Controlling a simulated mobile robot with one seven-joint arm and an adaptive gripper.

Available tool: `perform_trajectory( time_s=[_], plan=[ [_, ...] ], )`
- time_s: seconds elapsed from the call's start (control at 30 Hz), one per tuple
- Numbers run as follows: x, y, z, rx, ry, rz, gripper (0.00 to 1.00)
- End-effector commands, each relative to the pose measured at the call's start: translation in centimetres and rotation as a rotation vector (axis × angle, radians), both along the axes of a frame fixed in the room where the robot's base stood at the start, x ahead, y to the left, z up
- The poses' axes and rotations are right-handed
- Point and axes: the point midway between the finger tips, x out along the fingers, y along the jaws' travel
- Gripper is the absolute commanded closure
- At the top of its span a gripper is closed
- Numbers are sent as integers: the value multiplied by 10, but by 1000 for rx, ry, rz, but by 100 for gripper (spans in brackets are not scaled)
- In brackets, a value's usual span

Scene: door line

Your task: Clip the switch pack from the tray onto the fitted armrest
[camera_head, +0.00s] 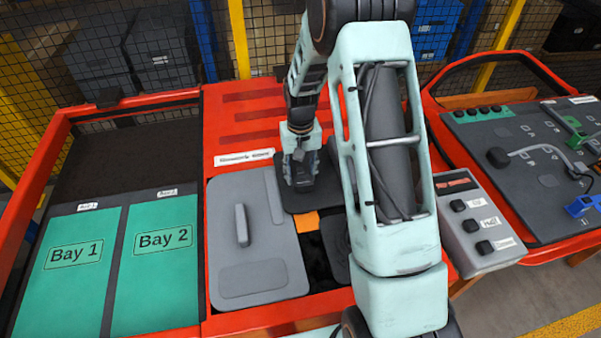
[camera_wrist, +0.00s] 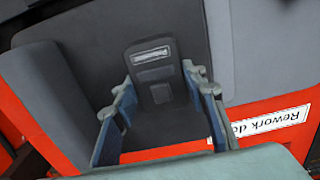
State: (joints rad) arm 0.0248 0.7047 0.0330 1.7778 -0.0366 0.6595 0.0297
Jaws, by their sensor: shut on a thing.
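My gripper (camera_head: 300,178) is over the back of the middle bench, beside the light grey door panel (camera_head: 222,255). In the wrist view its blue-padded fingers (camera_wrist: 160,92) are closed on the two sides of a dark grey switch pack (camera_wrist: 152,68). The pack has a pale label and small raised keys. A dark grey surface (camera_wrist: 85,45) lies behind it; I cannot tell whether they touch. In the head view a dark plate (camera_head: 325,195) lies under the gripper. I cannot tell for sure which part is the armrest or the tray.
Green mats marked Bay 1 (camera_head: 70,275) and Bay 2 (camera_head: 160,265) are at the left. An orange patch (camera_head: 306,221) and a black opening (camera_head: 316,262) lie right of the panel. A button box (camera_head: 478,228) and a dark board (camera_head: 525,165) with clips stand at the right.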

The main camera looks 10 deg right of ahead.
Motion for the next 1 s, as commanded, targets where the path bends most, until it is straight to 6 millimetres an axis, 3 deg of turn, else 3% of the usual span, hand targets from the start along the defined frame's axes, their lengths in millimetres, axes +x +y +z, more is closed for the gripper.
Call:
perform_trajectory(
  time_s=[0.6,0.93,0.97,1.0],
  plan=[
    [-2,0,-24,0,4,0,94],
    [-3,0,-27,0,6,0,94],
    [-3,0,-27,0,6,0,58],
    [-3,0,-28,0,5,0,54]
  ],
)
